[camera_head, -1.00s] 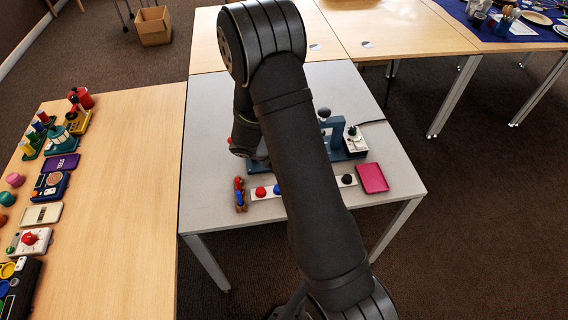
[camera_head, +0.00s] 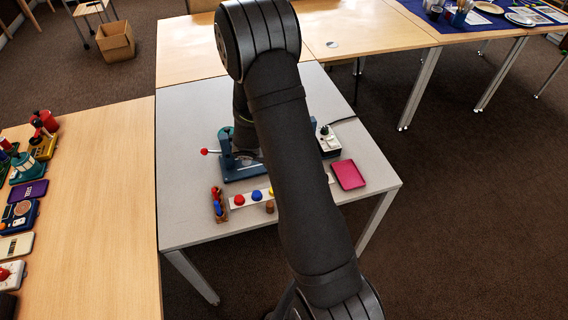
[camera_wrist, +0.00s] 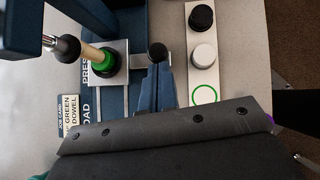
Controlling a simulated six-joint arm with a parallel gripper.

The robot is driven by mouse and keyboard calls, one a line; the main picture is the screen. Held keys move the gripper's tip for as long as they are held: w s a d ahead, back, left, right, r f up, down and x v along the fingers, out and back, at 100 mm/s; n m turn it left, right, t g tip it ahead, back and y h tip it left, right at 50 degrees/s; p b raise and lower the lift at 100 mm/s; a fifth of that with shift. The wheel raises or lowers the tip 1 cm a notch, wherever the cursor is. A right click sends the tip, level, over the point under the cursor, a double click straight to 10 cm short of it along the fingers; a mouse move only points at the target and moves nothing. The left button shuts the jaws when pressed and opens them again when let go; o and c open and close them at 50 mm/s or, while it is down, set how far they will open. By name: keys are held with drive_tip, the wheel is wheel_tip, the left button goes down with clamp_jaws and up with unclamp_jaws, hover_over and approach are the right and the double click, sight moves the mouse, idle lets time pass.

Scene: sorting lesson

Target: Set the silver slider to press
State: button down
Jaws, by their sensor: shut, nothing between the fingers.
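The silver slider (camera_wrist: 122,60) is a square metal plate on the blue press (camera_wrist: 120,115), beside the PRESS label (camera_wrist: 86,75) in the wrist view. A green-based wooden dowel (camera_wrist: 97,55) stands on it, leaning in the picture toward a dark round-ended part. A black knob (camera_wrist: 158,52) is at the slider's right. My gripper (camera_wrist: 155,68) is shut and empty, with its blue-grey fingertips at the knob's near side; I cannot tell whether they touch it. In the head view the press (camera_head: 240,172) is partly behind my arm, and my gripper is hidden.
A pale strip (camera_wrist: 203,75) with a black cap, a grey-white cap and a green ring lies right of the press. A job card (camera_wrist: 70,115) reads green dowel.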

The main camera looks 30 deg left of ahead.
drive_tip(key=shift+w+d, duration=0.15)
drive_tip(key=shift+d, duration=0.1)
drive_tip(key=s+a, duration=0.3)
drive_tip(key=s, duration=0.1)
drive_tip(key=shift+a+r, duration=0.1)
drive_tip(key=shift+r, duration=0.2)
drive_tip(key=v, duration=0.9)
drive_tip(key=shift+r, duration=0.25)
drive_tip(key=x, duration=0.8)
drive_tip(key=shift+w+f, duration=0.2)
drive_tip(key=shift+f, duration=0.1)
drive_tip(key=w+d, duration=0.1)
drive_tip(key=w+d+f, duration=0.1)
drive_tip(key=shift+w+d, duration=0.2)
drive_tip(key=shift+w, duration=0.2)
drive_tip(key=shift+w+d+f, duration=0.1)
drive_tip(key=shift+w+d, duration=0.3)
drive_tip(key=shift+w, duration=0.15)
